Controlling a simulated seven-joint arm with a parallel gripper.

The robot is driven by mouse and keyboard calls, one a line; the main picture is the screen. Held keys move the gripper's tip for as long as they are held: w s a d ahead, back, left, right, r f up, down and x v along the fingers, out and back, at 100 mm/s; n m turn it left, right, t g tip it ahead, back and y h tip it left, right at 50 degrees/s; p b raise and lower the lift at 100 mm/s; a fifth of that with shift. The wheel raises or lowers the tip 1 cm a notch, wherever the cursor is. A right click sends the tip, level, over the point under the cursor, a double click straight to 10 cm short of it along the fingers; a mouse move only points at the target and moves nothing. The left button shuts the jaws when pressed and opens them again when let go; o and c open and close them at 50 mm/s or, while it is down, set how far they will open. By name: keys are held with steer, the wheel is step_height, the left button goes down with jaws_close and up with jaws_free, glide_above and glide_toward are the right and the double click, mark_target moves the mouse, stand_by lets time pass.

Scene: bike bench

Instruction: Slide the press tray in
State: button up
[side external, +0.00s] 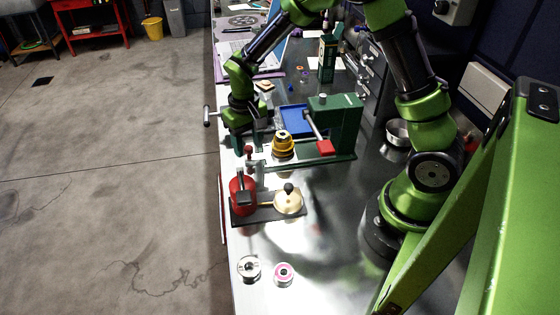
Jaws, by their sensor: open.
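A dark green press (336,122) stands on the bench, with a lever ending in a red grip (325,147) on its front. A flat blue tray-like piece (296,118) lies against the press's left side. I cannot tell for sure that it is the press tray, or how far in it sits. My gripper (248,144) points down left of the blue piece and is open. Its fingers are small and partly merge with the dark parts around them. I cannot tell whether they touch anything.
A yellow stepped piece (283,146) stands in front of the press. Nearer are a red tool (242,190) and a cream disc with a dark knob (288,200) on a dark plate. Two spools (249,268) lie farther forward. A laptop and small items lie behind.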

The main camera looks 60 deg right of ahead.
mark_target(268, 155)
steer(key=shift+f, duration=0.1)
jaws_close()
stand_by(0.3)
steer(key=s+d, duration=0.3)
steer(key=shift+s+d, duration=0.25)
steer(key=shift+d, duration=0.05)
jaws_free()
step_height(268, 155, up, 17)
stand_by(0.6)
